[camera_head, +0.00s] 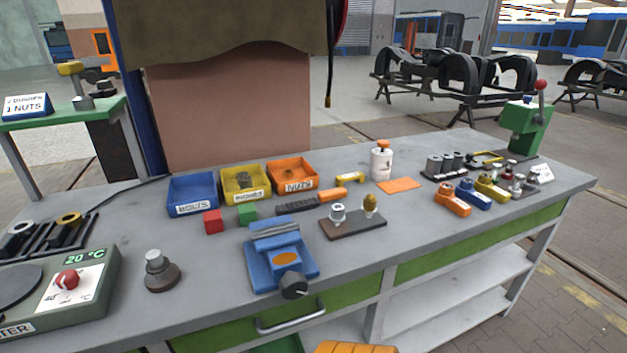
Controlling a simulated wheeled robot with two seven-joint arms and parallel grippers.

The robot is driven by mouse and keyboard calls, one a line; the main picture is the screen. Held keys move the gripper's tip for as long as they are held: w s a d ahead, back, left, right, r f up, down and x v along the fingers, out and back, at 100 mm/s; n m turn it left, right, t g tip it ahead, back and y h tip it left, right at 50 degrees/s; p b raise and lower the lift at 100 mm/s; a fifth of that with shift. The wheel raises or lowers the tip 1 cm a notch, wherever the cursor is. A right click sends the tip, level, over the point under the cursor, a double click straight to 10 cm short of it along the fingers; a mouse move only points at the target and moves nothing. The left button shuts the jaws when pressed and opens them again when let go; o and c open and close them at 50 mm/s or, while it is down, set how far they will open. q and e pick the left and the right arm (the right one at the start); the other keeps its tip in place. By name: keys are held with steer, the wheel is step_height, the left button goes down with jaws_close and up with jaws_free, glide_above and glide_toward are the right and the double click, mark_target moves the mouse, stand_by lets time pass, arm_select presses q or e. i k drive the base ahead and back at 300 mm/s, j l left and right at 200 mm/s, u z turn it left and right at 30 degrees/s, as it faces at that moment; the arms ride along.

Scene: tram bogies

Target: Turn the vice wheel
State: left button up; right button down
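A blue vice (270,250) stands on the grey workbench near its front edge, around the middle of the camera_head view. Its dark round wheel (293,285) faces the front edge of the bench, below an orange oval on the vice body. Grey jaws show on top of the vice. Nothing touches the wheel. Neither of my grippers shows in the view.
Left of the vice are a dark knobbed piece (160,272) and a green heater (60,290) with a red knob. Behind are red and green cubes and blue, yellow and orange bins (192,195). A brown plate (352,224) with fittings lies to the right.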

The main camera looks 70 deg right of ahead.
mark_target(293, 285)
steer(key=z, duration=2)
